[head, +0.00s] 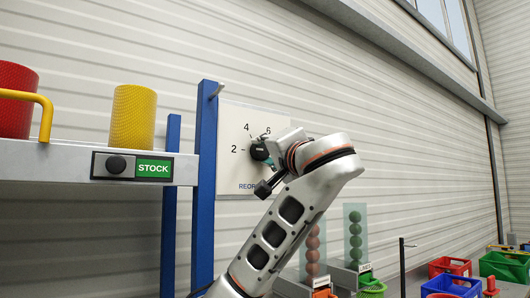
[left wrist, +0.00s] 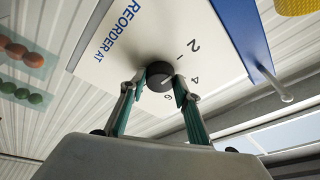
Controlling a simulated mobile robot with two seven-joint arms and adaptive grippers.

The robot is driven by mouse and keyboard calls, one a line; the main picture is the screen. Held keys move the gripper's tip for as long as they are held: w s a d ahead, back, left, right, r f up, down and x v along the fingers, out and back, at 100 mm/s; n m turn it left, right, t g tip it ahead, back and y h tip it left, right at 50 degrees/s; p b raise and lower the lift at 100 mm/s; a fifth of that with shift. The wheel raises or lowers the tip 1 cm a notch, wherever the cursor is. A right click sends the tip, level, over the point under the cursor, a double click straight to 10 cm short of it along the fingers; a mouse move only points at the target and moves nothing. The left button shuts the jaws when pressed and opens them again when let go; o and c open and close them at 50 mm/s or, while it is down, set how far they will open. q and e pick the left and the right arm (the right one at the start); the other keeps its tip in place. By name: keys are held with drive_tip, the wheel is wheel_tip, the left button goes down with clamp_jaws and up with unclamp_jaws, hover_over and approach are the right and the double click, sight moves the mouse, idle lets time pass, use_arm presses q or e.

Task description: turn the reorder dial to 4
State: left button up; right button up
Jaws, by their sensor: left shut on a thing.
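The white dial panel (head: 232,119) marked "REORDER AT" is on the wall side of the blue post; it fills the top of the left wrist view (left wrist: 117,75). Its black round dial (left wrist: 158,75) has the numbers 2, 4 and 6 around it. A short pale mark shows on the dial face, roughly toward the 4–6 side; its exact reading is hard to tell. My left gripper (left wrist: 156,84) is shut on the dial, one finger on each side. In the head view the left gripper (head: 262,157) partly hides the dial (head: 257,150). My right gripper is not in view.
A shelf with a red cylinder (head: 17,98), a yellow cylinder (head: 133,116) and a STOCK sign (head: 153,168) stands left of the blue post (head: 206,185). Red and green ball racks (head: 354,235) and coloured crates (head: 505,265) stand lower right.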

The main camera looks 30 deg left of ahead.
use_arm(q)
drive_tip(key=shift+m, duration=0.3)
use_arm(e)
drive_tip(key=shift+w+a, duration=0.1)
use_arm(q)
drive_tip(key=shift+m+h+b, duration=0.4)
drive_tip(key=shift+m+b, duration=0.25)
drive_tip(key=shift+m, duration=0.45)
drive_tip(key=shift+m+h, duration=0.3)
drive_tip(key=shift+m, duration=0.6)
drive_tip(key=shift+s+r+m+h+b, duration=0.1)
drive_tip(key=shift+m+h+b, duration=0.25)
drive_tip(key=shift+m, duration=0.65)
drive_tip(key=m, duration=0.3)
drive_tip(key=shift+r+h, duration=0.15)
drive_tip(key=shift+h, duration=0.2)
drive_tip(key=shift+m+h+p, duration=0.3)
drive_tip(key=shift+m, duration=0.9)
drive_tip(key=shift+r, duration=0.1)
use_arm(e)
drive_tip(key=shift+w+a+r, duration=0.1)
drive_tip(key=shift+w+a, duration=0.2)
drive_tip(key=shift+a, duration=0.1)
use_arm(q)
drive_tip(key=shift+m, duration=0.3)
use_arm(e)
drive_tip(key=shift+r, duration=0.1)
